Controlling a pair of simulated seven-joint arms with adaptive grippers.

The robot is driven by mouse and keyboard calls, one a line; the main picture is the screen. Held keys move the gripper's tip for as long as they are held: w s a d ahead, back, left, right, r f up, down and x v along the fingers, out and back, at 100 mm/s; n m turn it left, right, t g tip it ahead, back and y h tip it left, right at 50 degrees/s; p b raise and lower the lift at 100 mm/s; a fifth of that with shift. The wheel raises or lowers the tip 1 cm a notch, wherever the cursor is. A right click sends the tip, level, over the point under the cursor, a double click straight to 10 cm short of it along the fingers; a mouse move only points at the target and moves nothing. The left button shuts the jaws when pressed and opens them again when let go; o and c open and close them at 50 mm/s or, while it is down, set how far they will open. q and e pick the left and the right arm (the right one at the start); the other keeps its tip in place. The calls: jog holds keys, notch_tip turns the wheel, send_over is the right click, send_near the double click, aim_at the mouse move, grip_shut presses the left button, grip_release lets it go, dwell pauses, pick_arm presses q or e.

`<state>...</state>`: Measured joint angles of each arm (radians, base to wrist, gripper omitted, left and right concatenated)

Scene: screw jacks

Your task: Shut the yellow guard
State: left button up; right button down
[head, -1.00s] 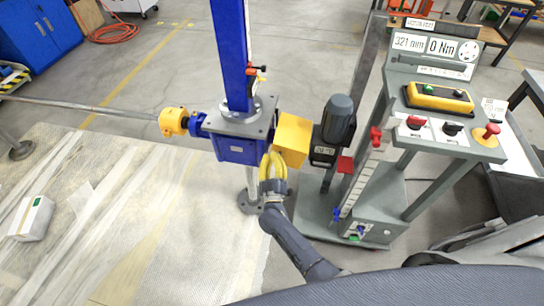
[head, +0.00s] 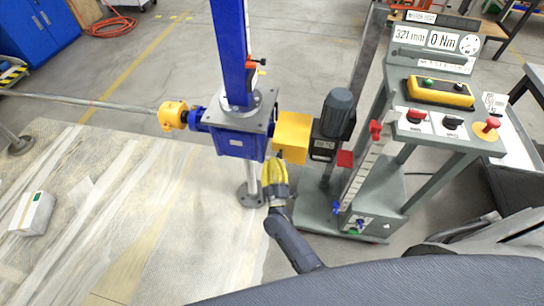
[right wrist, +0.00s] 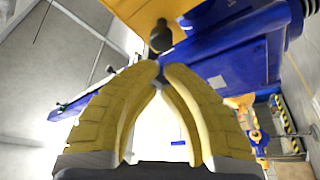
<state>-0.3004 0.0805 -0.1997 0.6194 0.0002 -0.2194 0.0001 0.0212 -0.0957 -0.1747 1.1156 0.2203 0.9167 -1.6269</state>
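The yellow guard (head: 292,137) is a box-shaped cover between the blue gearbox (head: 238,143) of the screw jack and the grey motor (head: 336,115). It sits level, in line with the two, and seems to cover what lies between them. My right gripper (head: 273,165), with yellow ribbed fingers, is just below the guard. In the right wrist view the fingertips (right wrist: 164,69) meet or nearly meet, with nothing between them. A dark round knob (right wrist: 160,37) hangs beyond the tips, below the guard's yellow underside (right wrist: 145,12). My left gripper is not in view.
A grey control stand (head: 432,130) with buttons and a yellow box stands right of the motor. The blue column (head: 231,50) rises from the gearbox. A yellow coupling (head: 172,115) and long shaft extend left. A white box (head: 33,213) lies on the floor sheet.

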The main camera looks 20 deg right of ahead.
jog(key=v, duration=0.9)
